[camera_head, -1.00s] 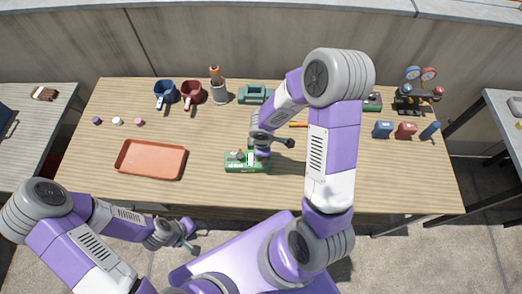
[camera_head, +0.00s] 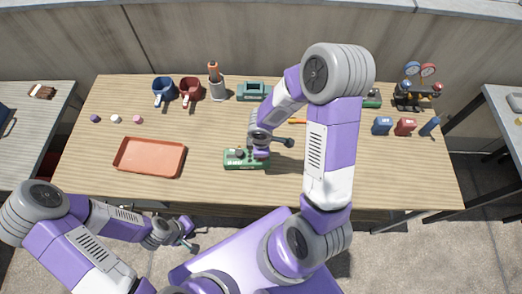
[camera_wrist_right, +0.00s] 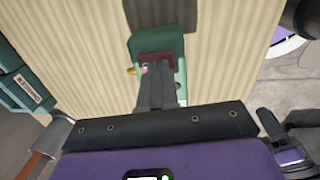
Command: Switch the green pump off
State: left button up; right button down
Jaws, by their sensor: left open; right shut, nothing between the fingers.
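The green pump (camera_head: 235,161) is a low green unit near the front middle of the table. My right gripper (camera_head: 260,156) is shut and points down at the right part of its top. In the right wrist view, the shut fingers (camera_wrist_right: 157,68) overlap a dark red patch on the green pump (camera_wrist_right: 178,44) and hide part of it. I cannot tell whether they touch it or how its switch is set. My left gripper (camera_head: 190,236) is open and empty, in front of the table and far from the pump.
An orange tray (camera_head: 150,158) lies left of the pump. Blue and red mugs (camera_head: 189,91), a holder (camera_head: 216,88) and a teal box (camera_head: 254,91) stand at the back. Several small items and a gauge set (camera_head: 415,95) stand at the right. The table's front middle is mostly clear.

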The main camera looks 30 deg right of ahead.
jog(key=shift+r+p, duration=0.5)
jog(key=shift+r, duration=0.1)
jog(key=r+p, duration=0.3)
jog(key=shift+w+d+r, duration=0.1)
jog(key=shift+w+r, duration=0.1)
jog(key=shift+r, duration=0.1)
notch_tip(320, 180, up, 9)
jog(key=w+p, duration=0.1)
jog(key=p, duration=0.2)
jog(key=shift+d, duration=0.3)
